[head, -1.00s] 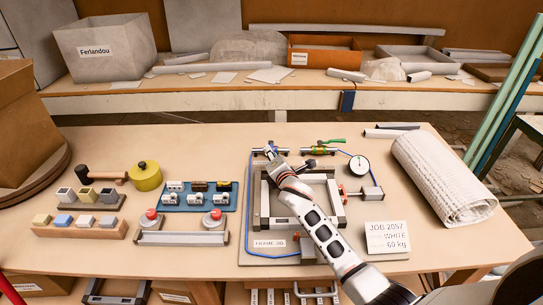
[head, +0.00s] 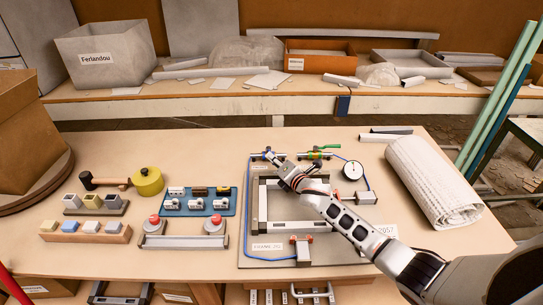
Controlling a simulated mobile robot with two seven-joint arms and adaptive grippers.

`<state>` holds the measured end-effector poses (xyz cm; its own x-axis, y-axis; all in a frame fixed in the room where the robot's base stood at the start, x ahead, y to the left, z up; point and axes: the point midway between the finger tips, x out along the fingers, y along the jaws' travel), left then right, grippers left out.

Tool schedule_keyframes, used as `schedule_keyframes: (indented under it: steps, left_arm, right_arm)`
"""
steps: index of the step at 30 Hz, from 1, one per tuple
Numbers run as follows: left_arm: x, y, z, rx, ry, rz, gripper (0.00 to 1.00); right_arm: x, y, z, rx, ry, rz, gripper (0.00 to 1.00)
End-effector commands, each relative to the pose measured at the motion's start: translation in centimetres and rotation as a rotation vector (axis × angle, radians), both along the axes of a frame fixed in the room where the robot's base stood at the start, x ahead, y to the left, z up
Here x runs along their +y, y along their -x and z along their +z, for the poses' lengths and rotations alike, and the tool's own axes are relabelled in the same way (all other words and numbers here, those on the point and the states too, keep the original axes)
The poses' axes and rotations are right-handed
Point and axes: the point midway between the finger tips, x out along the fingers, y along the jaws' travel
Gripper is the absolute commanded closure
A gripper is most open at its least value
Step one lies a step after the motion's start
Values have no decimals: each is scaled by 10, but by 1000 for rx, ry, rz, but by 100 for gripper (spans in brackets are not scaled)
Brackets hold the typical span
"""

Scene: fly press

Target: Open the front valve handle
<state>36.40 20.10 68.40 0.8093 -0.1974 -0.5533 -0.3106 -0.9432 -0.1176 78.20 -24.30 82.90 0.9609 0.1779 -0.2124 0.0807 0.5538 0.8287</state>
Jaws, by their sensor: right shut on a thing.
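A work frame (head: 284,228) lies on a grey board on the table. Two small valves stand behind its back edge. The fingers hide most of that contact, so the handle's exact angle is unclear. My right arm crosses the frame's right side. My left gripper is out of view.
A pressure gauge (head: 352,171) stands right of the valves, with a blue hose along the board. A rolled white mat (head: 432,183) lies at right. A blue tray (head: 199,208) and a two-button box (head: 184,237) are at left. The front-centre table strip is clear.

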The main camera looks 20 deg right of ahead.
Motion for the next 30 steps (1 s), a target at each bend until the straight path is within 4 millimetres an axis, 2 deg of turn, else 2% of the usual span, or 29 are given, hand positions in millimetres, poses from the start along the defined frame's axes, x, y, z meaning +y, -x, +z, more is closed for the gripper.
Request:
schedule_keyframes:
  steps: [1,15,16,26,30]
  left_arm:
    - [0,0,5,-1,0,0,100]
    - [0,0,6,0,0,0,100]
    - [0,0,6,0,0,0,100]
    - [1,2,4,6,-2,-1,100]
    - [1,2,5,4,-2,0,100]
  right_arm:
    - [0,-1,6,-7,-2,21,100]
    - [-2,0,2,-2,-7,50,100]
    - [-2,0,2,-2,-7,50,82]
    - [-4,1,1,0,-4,48,82]
    - [-7,7,1,1,-3,47,82]
